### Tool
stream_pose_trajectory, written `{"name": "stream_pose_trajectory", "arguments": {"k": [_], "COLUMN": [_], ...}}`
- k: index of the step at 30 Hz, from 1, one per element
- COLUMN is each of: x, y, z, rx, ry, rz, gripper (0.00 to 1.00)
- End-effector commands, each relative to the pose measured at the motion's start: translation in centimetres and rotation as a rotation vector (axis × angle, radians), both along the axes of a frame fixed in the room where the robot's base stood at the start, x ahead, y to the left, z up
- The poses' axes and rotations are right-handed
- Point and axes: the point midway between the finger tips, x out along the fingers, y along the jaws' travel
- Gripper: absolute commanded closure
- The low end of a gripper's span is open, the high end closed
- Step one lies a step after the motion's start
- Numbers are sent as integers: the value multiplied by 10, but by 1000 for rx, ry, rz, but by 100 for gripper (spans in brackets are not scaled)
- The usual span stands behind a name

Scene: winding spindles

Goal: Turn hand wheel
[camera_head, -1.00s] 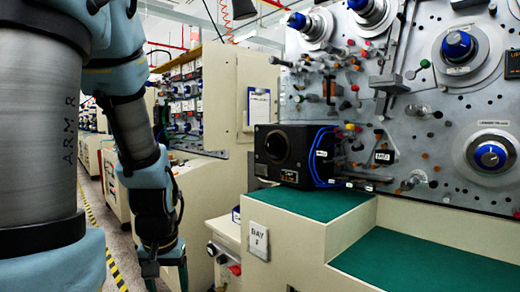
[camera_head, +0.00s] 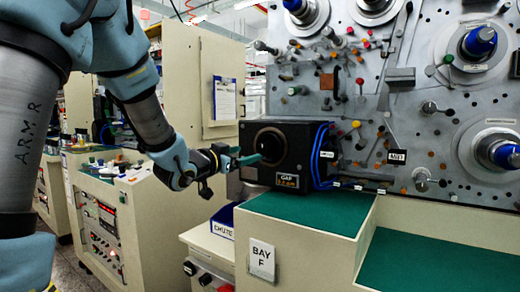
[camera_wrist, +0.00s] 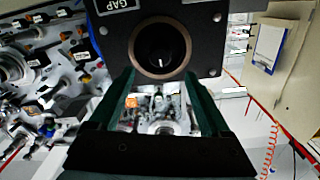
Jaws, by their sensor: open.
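A black box (camera_head: 297,150) with a "GAP" label stands on the green-topped step. Its face carries a round, dark wheel or knob in a brownish ring (camera_head: 270,145). In the wrist view the wheel (camera_wrist: 158,47) faces me and shows a short white line at its centre. My gripper (camera_head: 240,159) is just left of the box, pointing at its face. In the wrist view my gripper (camera_wrist: 165,76) has its dark green fingers spread apart and empty. The wheel appears just beyond the fingertips, roughly centred between them. I cannot tell whether anything touches.
Blue cables (camera_head: 319,155) run down the box's right side. The grey panel (camera_head: 440,130) to the right is crowded with spindles, rods and knobs. Below my gripper is a blue "CHUTE" bin (camera_head: 222,221). A cream cabinet with a clipboard (camera_head: 225,98) stands behind.

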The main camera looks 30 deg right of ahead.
Motion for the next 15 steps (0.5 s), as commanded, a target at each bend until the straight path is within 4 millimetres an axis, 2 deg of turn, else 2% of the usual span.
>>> {"name": "stream_pose_trajectory", "arguments": {"k": [9,15], "x": [29,39], "y": [-52,-71], "z": [2,1], "rx": [1,1], "ry": [2,2], "rz": [0,1], "gripper": [19,19]}}
